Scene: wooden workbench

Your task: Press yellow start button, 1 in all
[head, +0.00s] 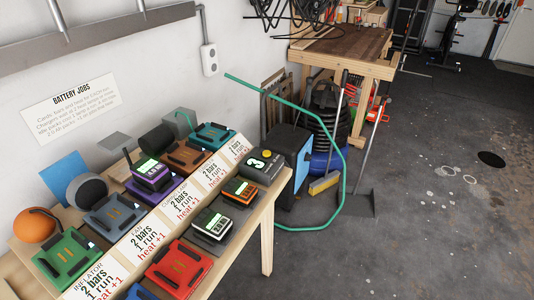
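A small yellow button (267,154) sits on top of a dark grey box (262,167) at the right end of the workbench (236,240). The box also has a display that reads 3. Neither of my grippers shows in the head view, and nothing touches the button.
Coloured docks, including a green one (66,255) and a red one (179,268), line the bench. Battery packs with lit green displays sit on some, such as an orange-and-black one (240,190). A green hose (341,150) loops past the bench's right end. Open floor lies at right.

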